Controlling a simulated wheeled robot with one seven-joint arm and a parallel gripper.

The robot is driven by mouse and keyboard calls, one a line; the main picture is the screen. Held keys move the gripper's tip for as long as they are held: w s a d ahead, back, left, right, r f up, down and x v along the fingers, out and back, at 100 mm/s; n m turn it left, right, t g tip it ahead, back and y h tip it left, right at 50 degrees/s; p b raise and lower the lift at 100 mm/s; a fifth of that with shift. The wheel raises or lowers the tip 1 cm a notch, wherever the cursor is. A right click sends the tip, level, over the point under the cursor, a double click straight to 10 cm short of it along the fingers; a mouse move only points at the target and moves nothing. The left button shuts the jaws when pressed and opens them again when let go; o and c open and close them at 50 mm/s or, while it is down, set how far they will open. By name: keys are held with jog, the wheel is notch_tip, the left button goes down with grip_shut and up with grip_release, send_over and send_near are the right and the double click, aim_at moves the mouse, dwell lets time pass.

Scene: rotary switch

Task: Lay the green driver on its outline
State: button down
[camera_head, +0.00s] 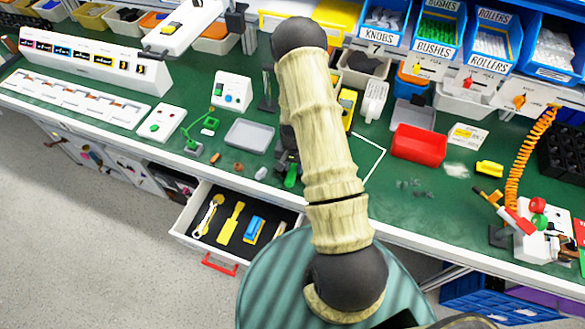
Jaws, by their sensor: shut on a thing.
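The green driver (292,177) shows as a short green handle just left of my pale arm, over the front of the green bench. My gripper (288,160) is a dark shape partly behind the arm, shut on the driver. The driver's far end is hidden, and I cannot tell how high it is held. The open drawer (185,222) below the bench edge has a dark lining with a yellow wrench (207,216), a yellow tool (231,224) and a blue item (254,229) in it. I cannot make out a driver outline; the drawer's right part is partly covered by my body.
A grey tray (250,135) lies left of the gripper. A red bin (419,145) stands to the right, beside a white line (376,165) on the bench. Small parts lie near the front edge. An orange coiled hose (518,165) hangs at the right.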

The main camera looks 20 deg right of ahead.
aim_at(293, 168)
notch_tip(293, 168, up, 9)
jog(key=b, duration=0.2)
jog(key=shift+r, duration=0.2)
dwell(0.5)
